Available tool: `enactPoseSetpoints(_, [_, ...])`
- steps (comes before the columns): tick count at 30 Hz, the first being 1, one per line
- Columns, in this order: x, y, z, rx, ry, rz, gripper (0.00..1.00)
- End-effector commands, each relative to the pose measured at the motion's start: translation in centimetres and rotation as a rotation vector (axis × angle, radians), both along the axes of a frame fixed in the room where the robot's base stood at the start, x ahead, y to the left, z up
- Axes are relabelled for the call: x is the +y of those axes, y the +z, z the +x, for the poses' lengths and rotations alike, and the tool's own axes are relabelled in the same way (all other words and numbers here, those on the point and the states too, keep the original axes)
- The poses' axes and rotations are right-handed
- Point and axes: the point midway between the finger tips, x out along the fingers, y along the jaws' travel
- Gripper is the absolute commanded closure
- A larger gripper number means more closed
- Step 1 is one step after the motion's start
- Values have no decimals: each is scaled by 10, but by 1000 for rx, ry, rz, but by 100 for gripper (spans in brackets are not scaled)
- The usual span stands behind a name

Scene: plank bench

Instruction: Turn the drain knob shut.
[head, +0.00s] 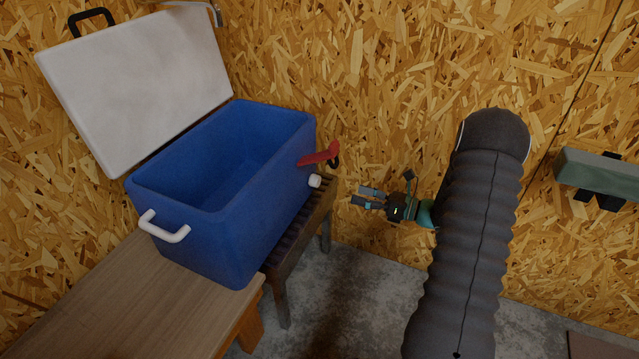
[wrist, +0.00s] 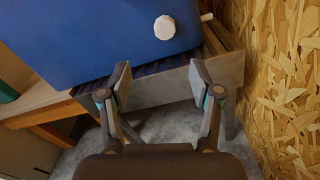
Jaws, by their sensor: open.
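The blue cooler (head: 203,237) stands on the bench with its lid open, and its side fills the top of the wrist view (wrist: 90,35). The white drain knob (head: 315,181) sits low on the cooler's right end; in the wrist view it is a round white disc (wrist: 164,27). My gripper (head: 360,196) is open and empty, to the right of the knob and apart from it. In the wrist view my gripper's fingers (wrist: 160,80) are spread below the knob. The knob's turn position is hard to tell.
A red piece (head: 319,155) with a black loop sticks out above the knob. The white lid (head: 140,80) leans back. A slatted stand (head: 300,222) lies under the cooler's right end, beside the wooden bench (head: 130,310). The chipboard wall (wrist: 290,80) is close on the right.

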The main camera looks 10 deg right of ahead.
Motion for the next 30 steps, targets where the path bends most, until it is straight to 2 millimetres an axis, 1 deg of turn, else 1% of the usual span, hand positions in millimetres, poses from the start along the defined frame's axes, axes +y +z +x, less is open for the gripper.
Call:
enactPoseSetpoints(3, [-3, -6, 4, 8, -20, 21, 36])
enactPoseSetpoints(7, [6, -5, 11, 8, -20, 22, 36])
enactPoseSetpoints(21, [75, -5, 60, 8, -18, 22, 36])
enactPoseSetpoints(27, [97, -6, 76, 9, -19, 21, 36])
enactPoseSetpoints(30, [102, -5, 80, 8, -20, 21, 36])
